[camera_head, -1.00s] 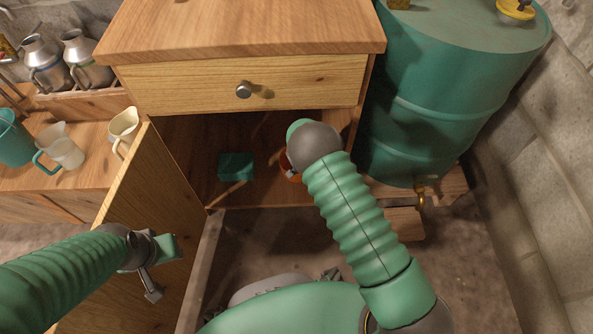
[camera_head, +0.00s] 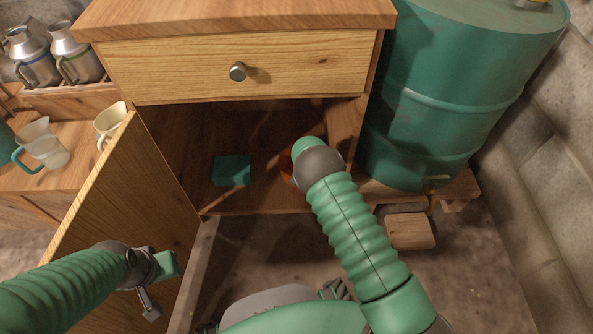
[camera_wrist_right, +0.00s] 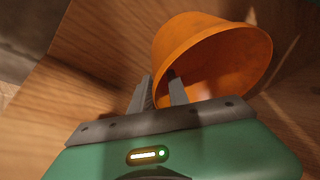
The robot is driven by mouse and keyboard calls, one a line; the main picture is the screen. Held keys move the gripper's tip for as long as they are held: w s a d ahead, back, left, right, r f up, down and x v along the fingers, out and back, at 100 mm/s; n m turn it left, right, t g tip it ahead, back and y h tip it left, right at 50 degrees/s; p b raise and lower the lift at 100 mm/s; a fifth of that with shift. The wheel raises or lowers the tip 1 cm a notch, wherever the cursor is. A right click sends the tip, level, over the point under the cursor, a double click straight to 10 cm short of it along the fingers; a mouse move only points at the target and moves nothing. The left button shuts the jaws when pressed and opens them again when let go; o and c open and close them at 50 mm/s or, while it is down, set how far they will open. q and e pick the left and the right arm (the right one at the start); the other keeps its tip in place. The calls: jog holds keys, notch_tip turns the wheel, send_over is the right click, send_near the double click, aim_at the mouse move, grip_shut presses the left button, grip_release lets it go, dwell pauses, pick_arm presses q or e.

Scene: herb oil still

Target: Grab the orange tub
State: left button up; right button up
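The orange tub (camera_wrist_right: 212,42) sits in the open lower compartment of the wooden cabinet. In the right wrist view its open mouth is turned towards my gripper. In the head view only a sliver of the tub (camera_head: 287,174) shows beside my right arm. My right gripper (camera_wrist_right: 160,82) is at the tub's near rim, one finger outside the wall and the other at the mouth. A gap shows between the fingers; contact with the wall is unclear. My left gripper (camera_head: 158,275) is in front of the open cabinet door (camera_head: 130,190), away from the tub; its finger opening is unclear.
A teal box (camera_head: 232,170) lies in the compartment left of the tub. A closed drawer (camera_head: 300,68) is above. A green barrel (camera_head: 440,100) stands right of the cabinet. Cups (camera_head: 45,150) and metal jugs (camera_head: 75,55) stand at the left.

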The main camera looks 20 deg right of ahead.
grip_shut()
dwell(1.2)
